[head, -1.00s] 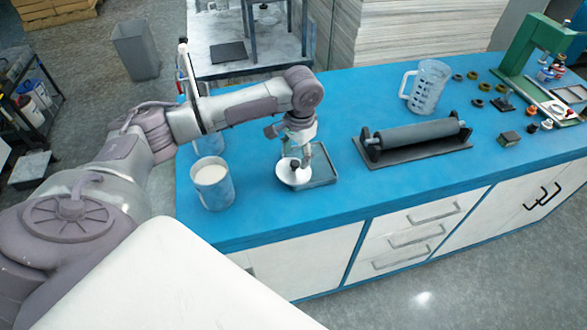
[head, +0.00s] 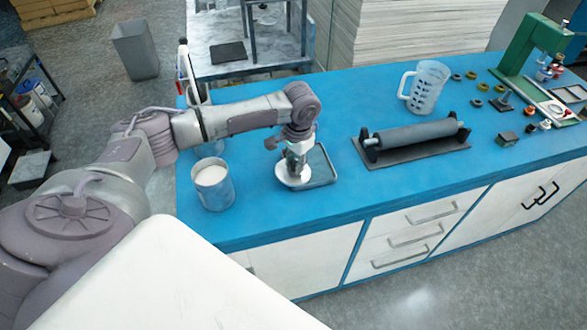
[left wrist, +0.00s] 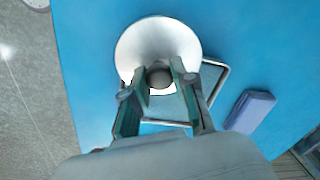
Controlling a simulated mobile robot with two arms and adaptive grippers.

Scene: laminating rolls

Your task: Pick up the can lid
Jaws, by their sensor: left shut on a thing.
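The can lid (head: 292,181) is a round, pale disc with a dark knob at its centre. It lies at the left part of a shallow grey tray (head: 325,167) on the blue bench. In the left wrist view the lid (left wrist: 157,42) fills the top middle, and its knob sits between the fingertips. My left gripper (head: 296,168) points down over the lid; in the left wrist view its fingers (left wrist: 159,78) are shut on the knob. In the head view the gripper hides the knob. My right gripper is not in view.
An open can with white contents (head: 213,186) stands left of the tray. A roller on a dark base (head: 415,141) lies to the right, with a clear jug (head: 424,87) behind it. A green press (head: 535,50) and several small parts are at the far right.

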